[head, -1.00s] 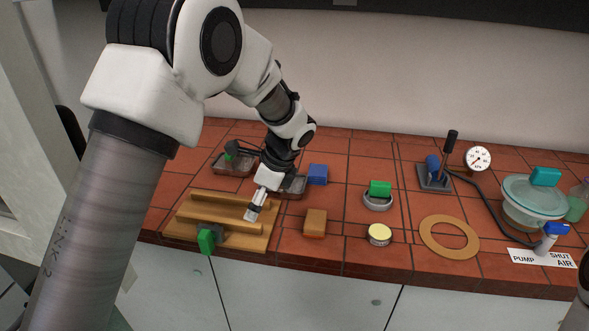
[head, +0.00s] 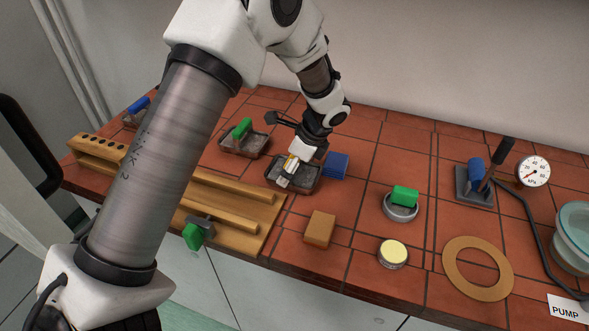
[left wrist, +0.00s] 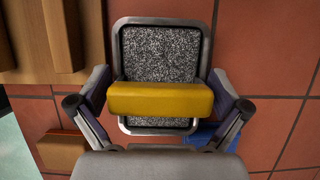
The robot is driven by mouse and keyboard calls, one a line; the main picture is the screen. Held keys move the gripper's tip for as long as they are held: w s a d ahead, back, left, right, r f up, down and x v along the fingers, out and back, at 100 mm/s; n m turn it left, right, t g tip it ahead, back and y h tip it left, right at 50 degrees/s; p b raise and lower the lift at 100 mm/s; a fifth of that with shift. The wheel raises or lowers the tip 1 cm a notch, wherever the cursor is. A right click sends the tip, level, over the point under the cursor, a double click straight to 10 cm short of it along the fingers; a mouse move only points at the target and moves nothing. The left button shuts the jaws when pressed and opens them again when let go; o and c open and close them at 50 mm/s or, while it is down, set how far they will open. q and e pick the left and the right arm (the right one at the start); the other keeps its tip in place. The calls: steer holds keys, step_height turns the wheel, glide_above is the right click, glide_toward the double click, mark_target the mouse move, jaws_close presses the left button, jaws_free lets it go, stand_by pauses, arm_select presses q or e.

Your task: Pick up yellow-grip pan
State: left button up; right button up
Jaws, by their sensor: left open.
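The yellow-grip pan is a shallow dark metal tray with a grey speckled floor (left wrist: 160,50) and a yellow bar grip (left wrist: 160,99) across it. In the head view the pan (head: 310,182) lies on the tiles right of the wooden board, partly hidden by my left gripper (head: 288,170). In the left wrist view my left gripper (left wrist: 160,92) is open, with one finger beyond each end of the yellow grip. Small gaps seem to show there, but contact is hard to tell. My right gripper is out of view.
A green-grip pan (head: 232,146) lies to the left, and a blue block (head: 336,166) close on the right. A wooden board (head: 262,215) and a brown block (head: 320,228) lie nearer the front edge. A green-topped ring (head: 401,211) and yellow-topped tin (head: 393,252) stand farther right.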

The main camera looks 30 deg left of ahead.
arm_select(q)
steer(key=shift+w+a+f, duration=0.15)
steer(key=shift+f, duration=0.3)
steer(key=shift+s+r, duration=0.1)
steer(key=shift+s, duration=0.15)
steer(key=c, duration=1.2)
